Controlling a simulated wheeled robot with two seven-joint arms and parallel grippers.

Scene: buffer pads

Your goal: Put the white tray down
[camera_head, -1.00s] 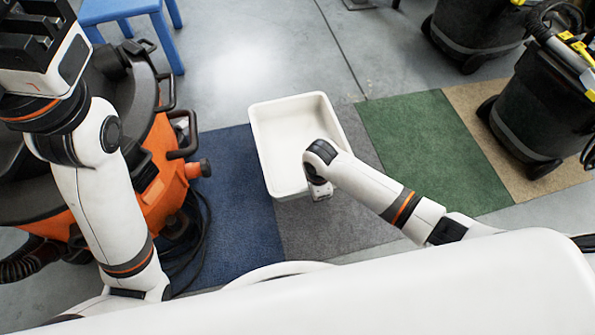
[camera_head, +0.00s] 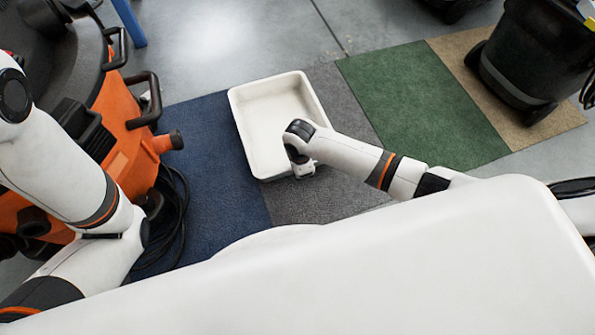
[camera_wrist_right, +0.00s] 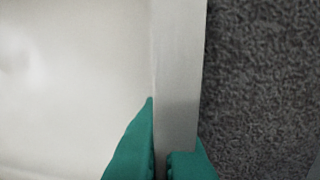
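The white tray (camera_head: 242,132) is an empty, shallow, rectangular tub, level, over the line between the blue pad (camera_head: 195,175) and the grey pad (camera_head: 345,110). I cannot tell whether its base touches the pads. My right gripper (camera_head: 303,171) is at its near right corner region in the head view. In the right wrist view, the green fingers (camera_wrist_right: 162,160) stand on both sides of the tray's wall (camera_wrist_right: 178,110) and are closed on it. The tray's inside is on the left there. My left gripper is out of view.
An orange and black machine (camera_head: 125,135) with a cable stands left of the blue pad. A green pad (camera_head: 425,105) and a tan pad (camera_head: 540,115) lie to the right. A black wheeled bin (camera_head: 530,55) stands on the tan pad. The green pad is clear.

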